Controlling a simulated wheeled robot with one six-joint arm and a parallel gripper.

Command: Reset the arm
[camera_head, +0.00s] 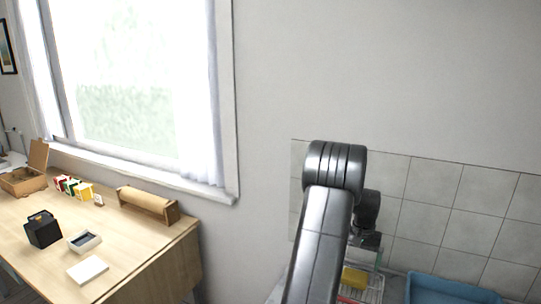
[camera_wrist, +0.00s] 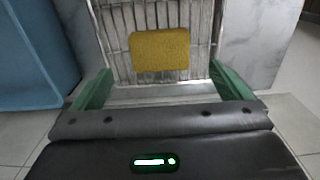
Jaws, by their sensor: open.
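My arm (camera_head: 325,235) rises from the bottom of the head view, bends at the top and reaches down behind itself. The gripper end is mostly hidden there by the arm. In the wrist view my gripper (camera_wrist: 160,70) is open, with its two green fingers spread wide apart. A yellow sponge-like block (camera_wrist: 160,50) lies in a wire rack (camera_wrist: 117,62) ahead of the fingers. Nothing is visibly held. The block also shows in the head view (camera_head: 354,277), below the gripper end.
A blue tub (camera_wrist: 30,60) stands left of the rack in the wrist view. A tiled wall (camera_head: 440,190) is behind my arm. A wooden desk (camera_head: 140,250) at left bears a black box (camera_head: 43,230), a white tray (camera_head: 85,241) and several small items.

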